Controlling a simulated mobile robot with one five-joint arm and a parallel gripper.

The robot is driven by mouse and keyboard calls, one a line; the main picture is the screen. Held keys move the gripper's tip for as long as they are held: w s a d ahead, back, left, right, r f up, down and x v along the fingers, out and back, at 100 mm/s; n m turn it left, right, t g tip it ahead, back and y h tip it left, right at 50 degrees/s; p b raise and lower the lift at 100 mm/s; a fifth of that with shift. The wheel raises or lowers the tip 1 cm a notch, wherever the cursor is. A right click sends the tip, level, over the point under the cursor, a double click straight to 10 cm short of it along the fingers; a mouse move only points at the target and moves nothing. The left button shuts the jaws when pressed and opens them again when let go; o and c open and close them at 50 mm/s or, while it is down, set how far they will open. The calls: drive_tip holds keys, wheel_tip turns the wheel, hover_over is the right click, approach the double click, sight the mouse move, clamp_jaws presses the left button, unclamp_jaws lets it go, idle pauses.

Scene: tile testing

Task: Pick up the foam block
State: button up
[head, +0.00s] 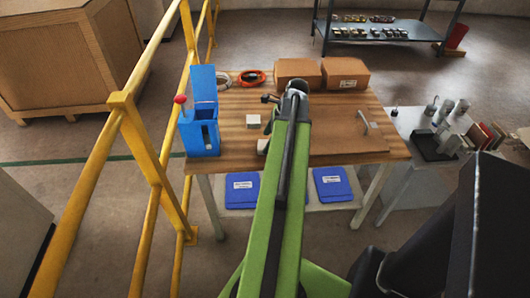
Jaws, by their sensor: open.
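A small pale, off-white block (253,121) lies on the wooden tabletop (235,140), just left of my green arm; it looks like the foam block. A second small pale piece (262,146) shows lower down at the arm's left edge, partly covered, and I cannot tell what it is. My arm reaches up the middle of the head view, over the table. My gripper's fingers cannot be made out; the arm hides that area. I see nothing held.
A thin board with a handle (345,138) lies right. A grey side table (408,122) adjoins.

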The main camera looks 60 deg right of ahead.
drive_tip(key=b+x, duration=0.1)
drive_tip(key=x, duration=0.1)
drive_tip(key=shift+f, duration=0.3)
drive_tip(key=shift+r, duration=0.15)
drive_tip(key=c, duration=1.4)
drive_tip(key=shift+r, duration=0.1)
drive_tip(key=p+v, duration=0.2)
drive_tip(key=w+p+v, duration=0.1)
drive_tip(key=p+v, duration=0.2)
drive_tip(key=shift+a+r+p, duration=0.25)
drive_tip(key=shift+r+p, duration=0.05)
drive_tip(key=shift+p, duration=0.05)
drive_tip(key=s+d+r+p, duration=0.4)
drive_tip(key=s+r+p, duration=0.1)
drive_tip(key=s, duration=0.4)
drive_tip(key=shift+s+d+r+p, duration=0.3)
drive_tip(key=shift+s+d, duration=0.05)
drive_tip(key=shift+d, duration=0.05)
